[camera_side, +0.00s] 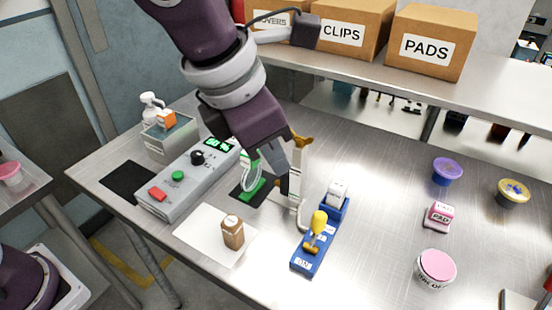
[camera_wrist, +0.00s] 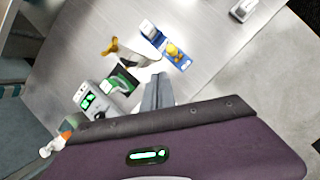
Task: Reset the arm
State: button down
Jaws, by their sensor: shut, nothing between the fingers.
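My gripper (camera_side: 283,187) is shut and empty, pointing down over the middle of the steel table in the side view. It appears close to a cream upright stand (camera_side: 298,170) with a gold top, though the gap between them is hard to judge. In the wrist view my gripper's two grey fingers (camera_wrist: 158,92) lie together with nothing between them. My arm hides part of the table and of the green item (camera_side: 252,189) on a black pad behind it.
A grey control box (camera_side: 185,185) with buttons stands left. A brown bottle (camera_side: 232,232) stands on a white sheet (camera_side: 200,232). A blue fixture (camera_side: 310,258) with a yellow knob is right of it. Several tubs, including a pink one (camera_side: 436,268), stand right. Boxes line the back shelf.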

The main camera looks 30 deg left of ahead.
jog(key=s+a+r+n+y, duration=0.15)
jog(key=s+a+n, duration=0.25)
jog(key=a+n, duration=0.65)
jog(key=s+a+r+n+y, duration=0.15)
jog(key=s+a+n, duration=0.4)
jog(key=n, duration=0.75)
jog(key=s+a+f+n, duration=0.1)
jog(key=s+a+n, duration=0.2)
jog(key=n, duration=0.7)
jog(key=s+a+f+n+t+h, duration=0.1)
jog(key=s+a+n, duration=0.3)
jog(key=n, duration=0.6)
jog(key=shift+s+f, duration=0.2)
jog(key=shift+f, duration=0.2)
jog(key=shift+d, duration=0.1)
